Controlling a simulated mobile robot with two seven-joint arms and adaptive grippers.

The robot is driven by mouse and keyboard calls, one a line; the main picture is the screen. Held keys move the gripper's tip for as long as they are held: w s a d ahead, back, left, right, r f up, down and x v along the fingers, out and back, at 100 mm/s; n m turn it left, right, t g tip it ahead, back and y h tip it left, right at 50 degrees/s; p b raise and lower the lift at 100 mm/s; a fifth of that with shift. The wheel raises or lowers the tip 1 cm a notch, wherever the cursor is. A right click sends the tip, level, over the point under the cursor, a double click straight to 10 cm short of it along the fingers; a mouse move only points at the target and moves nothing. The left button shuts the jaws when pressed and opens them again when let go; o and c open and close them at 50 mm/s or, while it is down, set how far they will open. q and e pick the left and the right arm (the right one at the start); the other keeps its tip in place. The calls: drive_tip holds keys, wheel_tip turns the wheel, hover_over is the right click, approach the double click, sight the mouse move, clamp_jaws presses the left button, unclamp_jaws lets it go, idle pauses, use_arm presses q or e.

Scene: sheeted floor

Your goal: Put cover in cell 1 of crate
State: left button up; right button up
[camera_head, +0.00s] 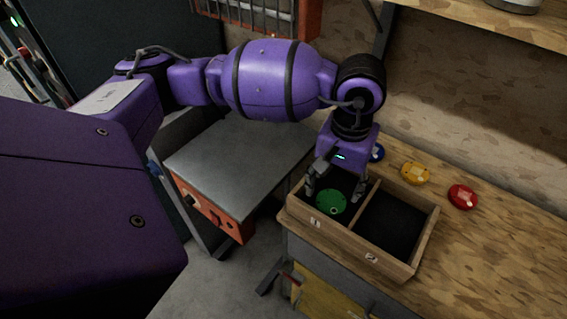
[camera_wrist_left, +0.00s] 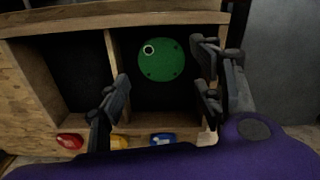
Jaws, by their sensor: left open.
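A wooden crate (camera_head: 343,233) with two cells stands at the front edge of the workbench. Cell 1 is the left one in the head view, under a "1" label. A round green cover (camera_head: 331,202) lies inside cell 1; it also shows flat in the left wrist view (camera_wrist_left: 162,62), with a small ring near its edge. My left gripper (camera_head: 335,190) reaches down over cell 1. Its fingers, spread in the left wrist view (camera_wrist_left: 163,84), stand apart on either side of the cover without gripping it. My right gripper is not in view.
Cell 2 (camera_head: 390,225) is empty. Behind the crate on the bench lie a blue piece (camera_head: 377,153), a yellow piece (camera_head: 415,173) and a red piece (camera_head: 462,196). A grey-topped orange unit (camera_head: 240,155) stands left of the crate. A shelf (camera_head: 490,22) overhangs the back.

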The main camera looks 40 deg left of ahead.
sight(331, 202)
use_arm(q)
wheel_tip(331, 202, up, 7)
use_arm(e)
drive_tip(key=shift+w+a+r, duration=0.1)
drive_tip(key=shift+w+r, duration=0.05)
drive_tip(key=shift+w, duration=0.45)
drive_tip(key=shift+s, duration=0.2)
